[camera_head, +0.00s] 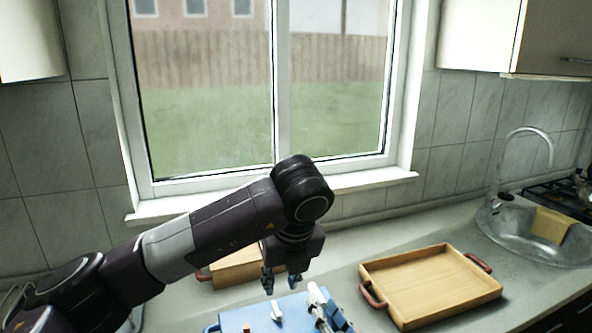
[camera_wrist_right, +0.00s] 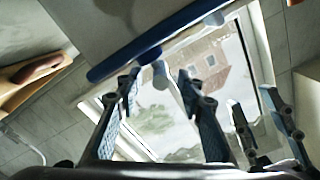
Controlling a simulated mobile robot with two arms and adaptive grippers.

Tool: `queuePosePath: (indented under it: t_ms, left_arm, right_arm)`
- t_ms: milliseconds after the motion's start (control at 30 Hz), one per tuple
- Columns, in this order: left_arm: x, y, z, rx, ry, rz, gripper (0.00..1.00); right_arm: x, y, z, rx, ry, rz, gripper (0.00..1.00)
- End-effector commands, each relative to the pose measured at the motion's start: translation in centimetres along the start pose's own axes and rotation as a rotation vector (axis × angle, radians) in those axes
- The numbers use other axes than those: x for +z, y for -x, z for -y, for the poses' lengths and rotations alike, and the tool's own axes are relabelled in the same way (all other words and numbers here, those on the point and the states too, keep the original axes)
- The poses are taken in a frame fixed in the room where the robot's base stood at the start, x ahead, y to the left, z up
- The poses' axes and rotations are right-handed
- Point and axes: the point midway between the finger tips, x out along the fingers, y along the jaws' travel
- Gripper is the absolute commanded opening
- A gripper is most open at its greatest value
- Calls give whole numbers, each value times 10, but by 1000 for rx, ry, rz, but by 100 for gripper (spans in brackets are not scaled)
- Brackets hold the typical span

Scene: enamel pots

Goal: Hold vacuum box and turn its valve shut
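The blue vacuum box (camera_head: 232,318) sits on the counter at the bottom edge of the head view, partly cut off. A white valve piece (camera_head: 277,312) and a small orange knob (camera_head: 247,328) show on its top. My left gripper (camera_head: 281,281) is open and empty above the box's far side. My right gripper (camera_wrist_right: 160,78) has its fingers apart in the right wrist view. A blue bar (camera_wrist_right: 150,45), probably the box's edge, and a pale piece lie beyond its tips; contact is unclear. Grey-white parts (camera_head: 319,303) at the box's right may be that gripper.
A wooden tray (camera_head: 430,285) with reddish handles stands on the counter to the right. Another wooden item (camera_head: 235,268) is behind my left arm. The sink (camera_head: 530,235) and faucet are farther right. The window sill bounds the back.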

Motion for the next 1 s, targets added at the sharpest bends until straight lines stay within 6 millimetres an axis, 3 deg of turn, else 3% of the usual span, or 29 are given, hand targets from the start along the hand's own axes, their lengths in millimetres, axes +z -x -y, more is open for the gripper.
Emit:
queuePosePath:
  t_ms: [300,500,767,1000]
  left_arm:
    - [0,0,0,0,0,0,26]
    - [0,0,0,0,0,0,26]
    - [2,4,0,0,0,0,26]
    - [15,36,0,0,0,0,26]
  right_arm:
    - [1,62,-1,2,0,3,35]
    - [0,93,-1,2,0,1,35]
    - [-3,110,2,1,0,1,35]
    - [-29,110,19,0,0,-1,35]
